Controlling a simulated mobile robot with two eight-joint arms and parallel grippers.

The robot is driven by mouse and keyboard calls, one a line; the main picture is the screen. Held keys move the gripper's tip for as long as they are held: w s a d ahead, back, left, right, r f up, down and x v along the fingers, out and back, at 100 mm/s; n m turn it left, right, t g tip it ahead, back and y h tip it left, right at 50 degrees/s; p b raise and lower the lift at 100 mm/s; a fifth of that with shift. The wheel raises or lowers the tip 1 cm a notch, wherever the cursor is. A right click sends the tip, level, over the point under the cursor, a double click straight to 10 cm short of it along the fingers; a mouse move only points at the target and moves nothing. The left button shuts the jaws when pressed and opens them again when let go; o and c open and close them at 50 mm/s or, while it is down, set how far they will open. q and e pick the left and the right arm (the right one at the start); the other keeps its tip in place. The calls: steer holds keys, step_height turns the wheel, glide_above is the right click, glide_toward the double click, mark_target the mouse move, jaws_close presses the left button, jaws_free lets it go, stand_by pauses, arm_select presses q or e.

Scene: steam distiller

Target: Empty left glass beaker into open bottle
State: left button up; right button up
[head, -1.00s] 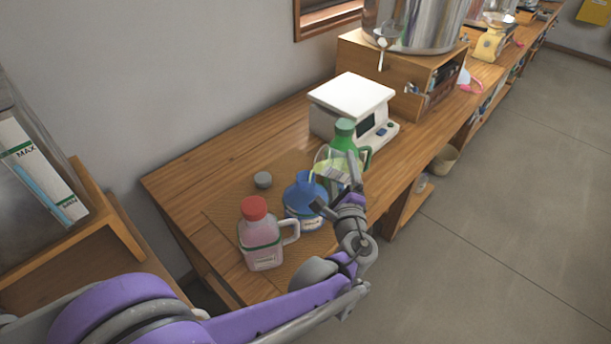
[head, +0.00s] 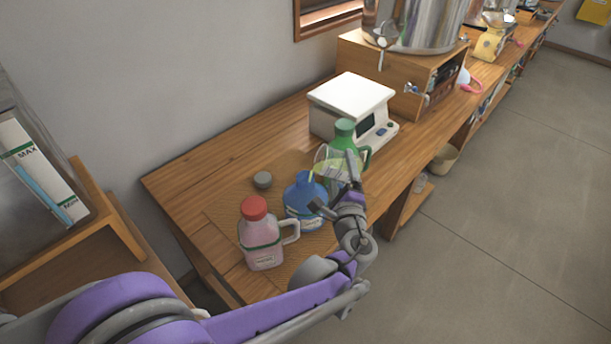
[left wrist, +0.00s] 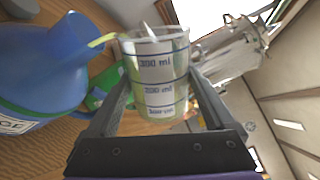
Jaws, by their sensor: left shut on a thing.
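My left gripper (head: 336,196) is shut on a clear glass beaker (head: 330,163), tilted with its mouth toward the blue bottle. The beaker fills the middle of the left wrist view (left wrist: 158,75), with blue ml marks and yellow-green liquid. The blue bottle (head: 303,205) stands uncapped on the bench; it also shows at the left of the left wrist view (left wrist: 40,75). A thin yellow-green stream runs from the beaker's rim to the bottle's mouth. My right gripper is in neither view.
A red-capped pink bottle (head: 260,238) stands left of the blue one, and a green bottle (head: 344,135) behind the beaker. A loose grey cap (head: 263,180) lies on the mat. A white scale (head: 351,100) stands farther back. The bench's left part is clear.

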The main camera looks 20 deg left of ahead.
mark_target(334, 167)
arm_select(q)
steer(key=shift+a+r+n+p, duration=0.1)
steer(key=shift+r+n+p, duration=0.25)
steer(key=shift+n, duration=0.25)
stand_by(1.0)
steer(key=shift+s+a+r+n+p, duration=0.35)
steer(key=shift+a+r+n+p, duration=0.2)
steer(key=shift+n, duration=0.35)
stand_by(1.0)
steer(key=shift+s+a+r+n+p, duration=0.1)
steer(key=shift+a+r+n+p, duration=0.1)
steer(key=shift+n+p, duration=0.15)
steer(key=shift+a+r+n+p, duration=0.1)
steer(key=shift+r+n+p, duration=0.1)
steer(key=shift+n, duration=0.25)
stand_by(0.8)
steer(key=shift+d+f, duration=0.1)
